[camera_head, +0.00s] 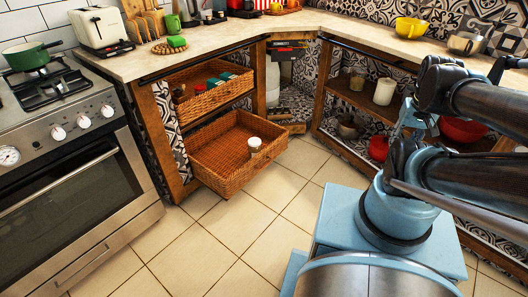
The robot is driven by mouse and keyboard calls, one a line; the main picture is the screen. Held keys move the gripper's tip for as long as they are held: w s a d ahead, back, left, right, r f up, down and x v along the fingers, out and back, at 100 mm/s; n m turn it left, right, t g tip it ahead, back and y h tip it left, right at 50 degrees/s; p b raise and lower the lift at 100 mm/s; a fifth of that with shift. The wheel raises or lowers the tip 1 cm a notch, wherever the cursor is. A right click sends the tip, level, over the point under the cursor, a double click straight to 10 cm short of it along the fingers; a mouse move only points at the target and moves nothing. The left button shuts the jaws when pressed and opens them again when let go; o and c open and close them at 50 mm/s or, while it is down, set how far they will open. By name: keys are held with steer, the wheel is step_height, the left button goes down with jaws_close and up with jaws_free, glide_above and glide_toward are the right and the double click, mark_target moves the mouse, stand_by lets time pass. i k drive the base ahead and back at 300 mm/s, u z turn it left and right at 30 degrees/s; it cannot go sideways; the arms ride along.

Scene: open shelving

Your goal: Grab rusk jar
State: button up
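A small jar with a white lid (254,144) stands in the pulled-out lower wicker basket (208,174), near its right side. It may be the rusk jar; no label can be read. A glass jar (357,78) stands on the upper right shelf, and another jar-like container (348,127) stands on the shelf below it. My folded arm fills the right side of the view, well apart from the basket. The fingers of my gripper cannot be made out among the dark arm links, so its opening is unclear.
An upper wicker basket (214,88) holds several items. The stove (70,170) stands at the left. A white cylinder (384,91) and a red bowl (462,129) are on the right shelves. The tiled floor (262,222) before the lower basket is clear.

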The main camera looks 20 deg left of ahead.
mark_target(254, 146)
steer(key=k, duration=0.9)
steer(key=u, duration=0.6)
steer(key=i, duration=1)
